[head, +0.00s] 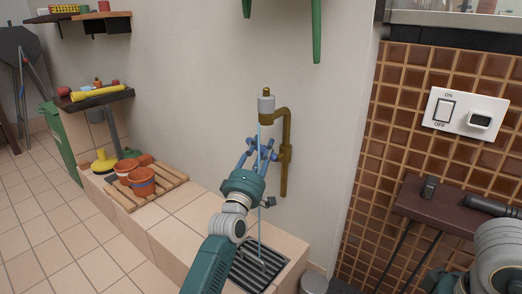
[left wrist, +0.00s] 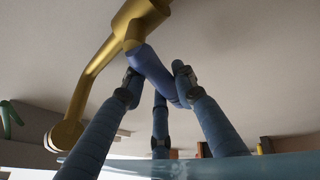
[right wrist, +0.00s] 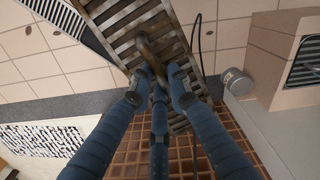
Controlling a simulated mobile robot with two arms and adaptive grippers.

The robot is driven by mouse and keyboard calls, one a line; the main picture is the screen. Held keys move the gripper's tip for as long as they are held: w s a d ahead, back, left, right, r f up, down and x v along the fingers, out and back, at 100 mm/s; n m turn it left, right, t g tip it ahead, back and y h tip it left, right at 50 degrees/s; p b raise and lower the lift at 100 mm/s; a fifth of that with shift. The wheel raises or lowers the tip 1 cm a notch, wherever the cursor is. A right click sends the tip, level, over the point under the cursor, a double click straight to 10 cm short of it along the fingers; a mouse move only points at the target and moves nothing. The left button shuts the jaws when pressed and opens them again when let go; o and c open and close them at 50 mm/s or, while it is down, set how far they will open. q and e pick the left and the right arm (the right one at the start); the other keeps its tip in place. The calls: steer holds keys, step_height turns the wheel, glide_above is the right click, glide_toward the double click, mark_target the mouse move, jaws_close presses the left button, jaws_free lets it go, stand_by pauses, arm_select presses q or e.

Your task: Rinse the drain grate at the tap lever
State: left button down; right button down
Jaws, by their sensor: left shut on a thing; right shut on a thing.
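The brass tap (head: 286,150) stands on the wall, and a thin stream of water (head: 259,215) runs down from it. My left gripper (head: 262,148) is at the tap, shut on its blue lever (left wrist: 152,70); in the left wrist view the fingers sit on both sides of the lever. The drain grate (left wrist: 0,0) is not in that view. In the right wrist view my right gripper (right wrist: 158,82) is shut on the handle (right wrist: 148,52) of a brown slatted drain grate (right wrist: 122,18). My right gripper and this grate are out of the head view.
Below the tap is a dark slatted drain (head: 258,268) in the tiled ledge. A wooden pallet (head: 163,190) with terracotta pots stands left. A dark shelf (head: 455,212) and wall switch (head: 445,110) are on the right. A small metal bin (head: 314,282) stands beside the ledge.

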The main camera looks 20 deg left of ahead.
arm_select(q)
steer(key=shift+d, duration=0.1)
steer(key=c, duration=1.3)
jaws_free()
steer(key=shift+c, duration=0.2)
steer(key=shift+s, duration=0.1)
steer(key=v, duration=1.2)
